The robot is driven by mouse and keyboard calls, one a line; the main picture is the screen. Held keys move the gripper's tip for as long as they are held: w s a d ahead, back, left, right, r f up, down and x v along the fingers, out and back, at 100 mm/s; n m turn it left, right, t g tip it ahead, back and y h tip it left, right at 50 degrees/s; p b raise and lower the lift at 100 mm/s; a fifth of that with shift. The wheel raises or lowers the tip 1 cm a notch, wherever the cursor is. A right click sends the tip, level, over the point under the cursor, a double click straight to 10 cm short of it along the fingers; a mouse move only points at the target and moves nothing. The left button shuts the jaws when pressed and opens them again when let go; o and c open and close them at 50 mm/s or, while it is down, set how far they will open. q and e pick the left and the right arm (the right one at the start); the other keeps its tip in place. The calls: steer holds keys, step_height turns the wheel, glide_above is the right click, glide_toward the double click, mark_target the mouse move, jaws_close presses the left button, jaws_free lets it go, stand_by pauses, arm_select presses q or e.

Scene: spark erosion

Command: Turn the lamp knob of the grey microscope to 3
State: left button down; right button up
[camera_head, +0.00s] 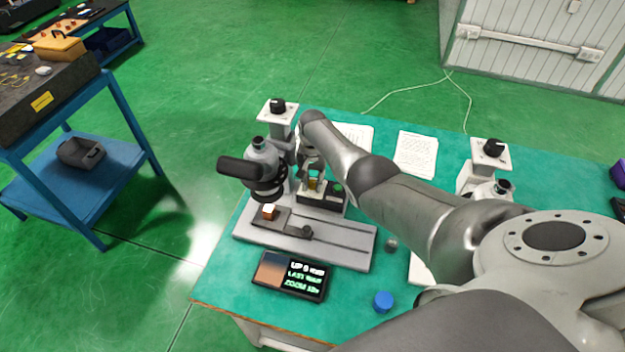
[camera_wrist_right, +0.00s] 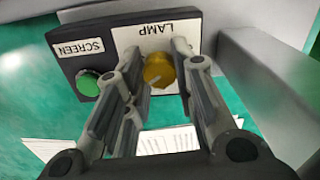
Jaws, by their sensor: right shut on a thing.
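The grey microscope (camera_head: 263,157) stands on the teal table, left of my right arm. Its dark control box (camera_head: 322,201) sits beside the column and carries a yellow lamp knob (camera_wrist_right: 158,71) under the label LAMP. A green button (camera_wrist_right: 88,83) marked SCREEN is next to it. My right gripper (camera_wrist_right: 157,76) is shut on the lamp knob, one finger on each side. In the head view the gripper (camera_head: 313,182) is at the box, partly hidden by my arm. A light pointer shows on the knob; I cannot read any scale. My left gripper is not in view.
A display (camera_head: 290,275) with green and white lines, too blurred to read surely, lies in front of the microscope. A blue cap (camera_head: 383,301) and a small grey knob (camera_head: 391,244) lie nearby. A second microscope (camera_head: 483,172) stands at the right. Papers (camera_head: 416,154) lie behind.

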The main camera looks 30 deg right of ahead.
mark_target(313, 183)
steer(key=shift+w+m, duration=0.1)
steer(key=shift+m, duration=0.2)
steer(key=o, duration=1.1)
steer(key=shift+c, duration=0.2)
step_height(313, 183, up, 12)
stand_by(0.7)
